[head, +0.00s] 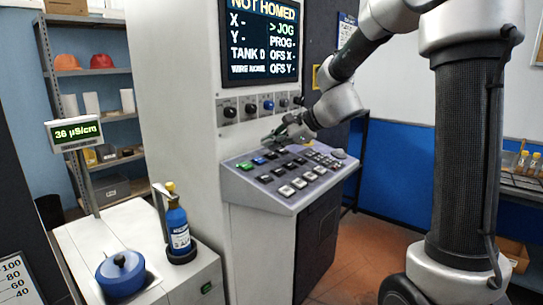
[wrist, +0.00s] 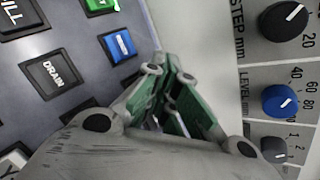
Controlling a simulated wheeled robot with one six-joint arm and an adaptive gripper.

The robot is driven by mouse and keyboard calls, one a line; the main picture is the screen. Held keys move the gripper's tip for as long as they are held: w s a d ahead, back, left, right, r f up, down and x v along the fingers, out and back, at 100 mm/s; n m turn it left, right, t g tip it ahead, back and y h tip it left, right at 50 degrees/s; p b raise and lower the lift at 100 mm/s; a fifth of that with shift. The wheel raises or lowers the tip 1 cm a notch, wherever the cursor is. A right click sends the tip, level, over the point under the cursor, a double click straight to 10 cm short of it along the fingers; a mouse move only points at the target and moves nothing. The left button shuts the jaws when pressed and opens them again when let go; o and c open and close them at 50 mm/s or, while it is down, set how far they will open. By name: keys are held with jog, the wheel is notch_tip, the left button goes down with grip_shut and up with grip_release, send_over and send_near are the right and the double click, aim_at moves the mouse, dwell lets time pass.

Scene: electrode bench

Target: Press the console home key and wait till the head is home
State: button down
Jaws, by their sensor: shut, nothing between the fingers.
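The console (head: 240,188) has a sloped panel with rows of black, white, green and blue keys. The screen (head: 262,40) above it reads NOT HOMED, with X and Y showing dashes. My gripper (head: 276,137) is shut and empty, at the back of the console panel under the knob row. In the wrist view my gripper (wrist: 165,65) has its green-padded fingers together, close to the panel's back edge. A blue key (wrist: 122,45), a green key (wrist: 101,4) and a black DRAIN key (wrist: 49,76) lie left of the fingers. I cannot make out which key is home; the head itself is not seen.
Knobs, one of them a blue knob (wrist: 280,101), line the upright face right of the fingers. A blue bottle (head: 178,230) and blue pot (head: 121,272) stand on the white cabinet at left. A meter (head: 75,133) reads 36 µS/cm.

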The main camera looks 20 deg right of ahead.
jog(key=shift+f, duration=0.4)
